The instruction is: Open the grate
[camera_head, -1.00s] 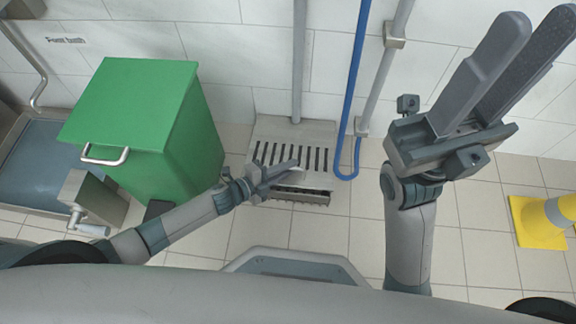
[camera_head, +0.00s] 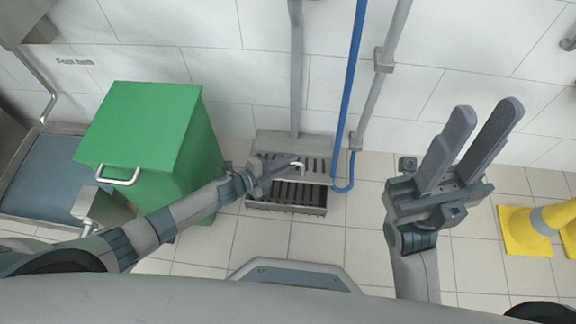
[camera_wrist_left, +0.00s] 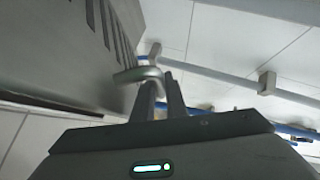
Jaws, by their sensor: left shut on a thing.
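The grate (camera_head: 318,166) is a slotted grey metal plate on a floor drain against the wall. Its small metal handle (camera_head: 298,163) also shows in the left wrist view (camera_wrist_left: 138,75). A dark, slotted opening (camera_head: 287,196) of the drain shows at the grate's front edge. My left gripper (camera_head: 284,168) is shut on the handle, over the grate. In the left wrist view its fingers (camera_wrist_left: 160,98) meet the handle, beside the grate's slotted face (camera_wrist_left: 62,50). My right gripper (camera_head: 472,140) is open and empty, raised at the right.
A green lidded bin (camera_head: 150,140) stands left of the drain, close to my left arm. A blue hose (camera_head: 349,90) and grey pipes (camera_head: 296,70) run down the wall by the drain. Yellow cones (camera_head: 520,228) stand at the right. The floor in front of the drain is clear.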

